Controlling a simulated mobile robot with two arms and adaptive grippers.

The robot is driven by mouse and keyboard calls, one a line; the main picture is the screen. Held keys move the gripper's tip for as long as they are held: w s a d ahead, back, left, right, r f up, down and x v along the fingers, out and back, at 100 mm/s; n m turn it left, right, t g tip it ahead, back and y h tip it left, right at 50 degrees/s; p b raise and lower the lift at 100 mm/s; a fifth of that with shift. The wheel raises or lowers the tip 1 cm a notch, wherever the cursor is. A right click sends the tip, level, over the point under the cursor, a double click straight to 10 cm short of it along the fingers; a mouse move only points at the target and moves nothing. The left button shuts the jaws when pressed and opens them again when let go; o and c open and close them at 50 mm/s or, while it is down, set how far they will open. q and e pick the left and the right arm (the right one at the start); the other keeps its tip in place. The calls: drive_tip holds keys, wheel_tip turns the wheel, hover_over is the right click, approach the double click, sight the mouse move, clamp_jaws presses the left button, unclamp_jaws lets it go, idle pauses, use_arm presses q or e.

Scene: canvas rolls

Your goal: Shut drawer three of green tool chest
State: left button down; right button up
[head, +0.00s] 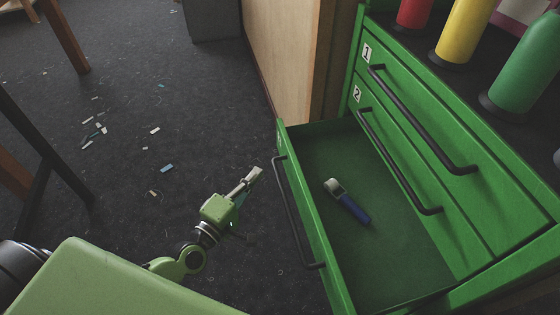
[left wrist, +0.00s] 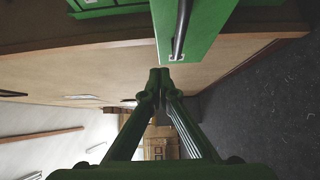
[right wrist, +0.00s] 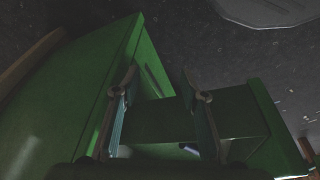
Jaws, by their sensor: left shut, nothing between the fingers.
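The green tool chest (head: 480,150) stands at the right in the head view. Its third drawer (head: 318,240) is pulled far out, with a black bar handle (head: 292,215) on its front. Drawers one and two above it look shut. A tool with a blue handle (head: 352,208) lies in the open drawer. My left gripper (head: 256,174) is shut and empty, just outside the drawer front near the handle's upper end. In the left wrist view the shut fingertips (left wrist: 159,76) are close to the drawer's corner (left wrist: 205,45). My right gripper (right wrist: 160,82) is open and empty above the chest.
Red, yellow (head: 465,30) and green (head: 528,65) cylinders stand on the chest top. A wooden panel (head: 280,50) rises behind the drawer. Small scraps (head: 167,168) litter the dark floor at the left. Table legs (head: 65,38) stand at the far left.

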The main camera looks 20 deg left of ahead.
sight(297, 159)
use_arm(q)
drive_tip(key=shift+w+d, duration=0.7)
drive_tip(key=shift+w, duration=0.55)
drive_tip(key=shift+w+d, duration=0.75)
drive_tip(key=shift+w, duration=0.45)
drive_tip(key=shift+w+d, duration=0.7)
drive_tip(key=shift+w, duration=0.55)
use_arm(e)
drive_tip(key=shift+x, duration=0.85)
